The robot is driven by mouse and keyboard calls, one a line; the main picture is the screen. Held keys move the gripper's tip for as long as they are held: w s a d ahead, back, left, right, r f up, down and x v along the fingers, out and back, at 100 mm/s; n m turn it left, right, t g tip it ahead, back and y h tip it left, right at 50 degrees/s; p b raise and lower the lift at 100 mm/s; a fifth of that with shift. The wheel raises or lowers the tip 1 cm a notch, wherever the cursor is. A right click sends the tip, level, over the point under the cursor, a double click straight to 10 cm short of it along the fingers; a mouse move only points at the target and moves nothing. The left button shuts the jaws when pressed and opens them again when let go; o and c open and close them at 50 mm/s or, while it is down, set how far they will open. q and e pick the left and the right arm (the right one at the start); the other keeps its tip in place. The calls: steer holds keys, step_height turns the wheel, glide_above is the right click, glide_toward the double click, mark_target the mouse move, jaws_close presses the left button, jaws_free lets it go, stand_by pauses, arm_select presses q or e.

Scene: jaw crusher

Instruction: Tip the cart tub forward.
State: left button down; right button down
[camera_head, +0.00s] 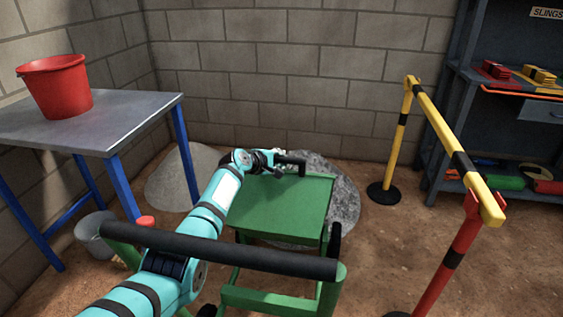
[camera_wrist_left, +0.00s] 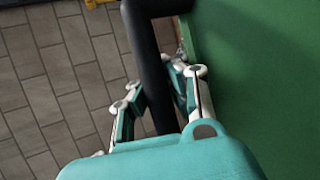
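The green cart tub (camera_head: 285,210) stands level on its green frame in the middle of the head view. A black U-shaped tub handle (camera_head: 292,161) is at its far edge; it also shows in the left wrist view (camera_wrist_left: 147,50) beside the green tub wall (camera_wrist_left: 260,70). My left arm reaches over the tub. My left gripper (camera_head: 272,160) is at this handle, with one finger on each side of the bar, and looks shut on it; the fingers show in the wrist view (camera_wrist_left: 158,95). My right gripper is not in view.
The cart's black push bar (camera_head: 230,255) crosses the front, under my left arm. Gravel piles (camera_head: 345,200) lie beyond the tub. A table (camera_head: 130,125) with a red bucket (camera_head: 60,88) stands left. A yellow barrier (camera_head: 440,120) and shelf (camera_head: 450,95) stand right.

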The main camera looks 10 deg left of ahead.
arm_select(q)
steer(key=shift+w+a+r, duration=0.1)
steer(key=shift+w+r, duration=0.2)
steer(key=shift+r, duration=0.55)
steer(key=c, duration=1.2)
jaws_free()
steer(key=shift+s, duration=0.15)
steer(key=shift+o, duration=0.2)
steer(key=shift+s+f, duration=0.15)
steer(key=shift+f, duration=0.05)
steer(key=v, duration=0.7)
steer(key=shift+s, duration=0.2)
steer(key=shift+a, duration=0.15)
